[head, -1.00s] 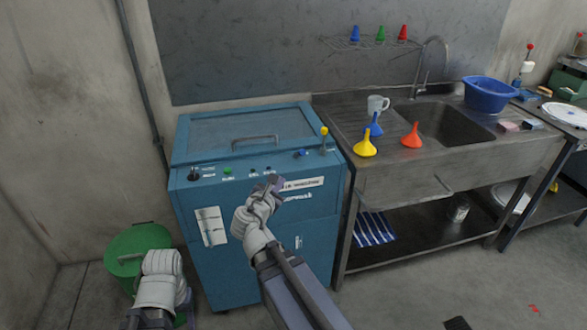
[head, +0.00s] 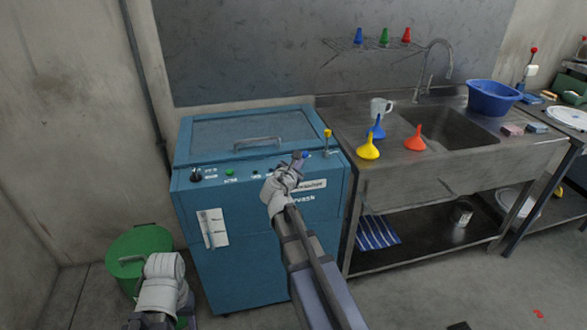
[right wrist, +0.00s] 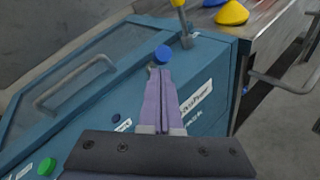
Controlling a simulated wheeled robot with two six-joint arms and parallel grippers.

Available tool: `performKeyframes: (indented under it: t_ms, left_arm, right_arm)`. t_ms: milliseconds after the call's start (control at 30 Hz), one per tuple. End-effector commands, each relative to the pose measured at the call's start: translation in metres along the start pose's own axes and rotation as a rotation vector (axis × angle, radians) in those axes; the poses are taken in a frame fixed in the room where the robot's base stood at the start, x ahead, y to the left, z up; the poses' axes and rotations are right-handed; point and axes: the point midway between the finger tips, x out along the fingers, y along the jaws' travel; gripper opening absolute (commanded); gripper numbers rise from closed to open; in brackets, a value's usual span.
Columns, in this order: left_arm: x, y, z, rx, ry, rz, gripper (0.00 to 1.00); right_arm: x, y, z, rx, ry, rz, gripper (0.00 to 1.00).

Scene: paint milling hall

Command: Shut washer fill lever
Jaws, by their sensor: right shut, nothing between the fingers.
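The blue washer (head: 240,265) stands against the wall. A lever with a yellow tip (head: 327,134) stands upright at the right end of its top panel. The lever also shows at the top of the right wrist view (right wrist: 186,36). My right gripper (head: 299,158) is shut and empty over the panel's front edge, left of the lever and apart from it. In the right wrist view its fingertips (right wrist: 159,73) are close to a blue button (right wrist: 163,53); I cannot tell whether they touch. My left gripper (head: 170,295) is low at the left, its fingers mostly hidden.
The washer lid has a bar handle (head: 258,143). A green button (head: 229,173) and a black knob (head: 196,176) sit left on the panel. A steel sink bench (head: 430,175) with funnels adjoins the right side. A green bucket (head: 125,268) stands on the floor at left.

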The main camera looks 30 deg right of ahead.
Motion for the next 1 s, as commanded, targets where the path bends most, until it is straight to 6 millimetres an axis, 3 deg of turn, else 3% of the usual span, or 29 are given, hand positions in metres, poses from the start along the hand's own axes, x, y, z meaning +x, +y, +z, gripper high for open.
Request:
performKeyframes:
  t_ms: [467, 1000]
  left_arm:
    - [-0.003, 0.000, 0.000, 0.000, 0.000, 0.000, 0.50]
    - [-0.038, -0.004, 0.002, 0.000, 0.000, 0.000, 0.50]
  right_arm:
    - [0.002, 0.001, 0.003, -0.002, 0.003, -0.002, 0.00]
    - [0.005, 0.011, 0.017, -0.056, 0.081, -0.059, 0.00]
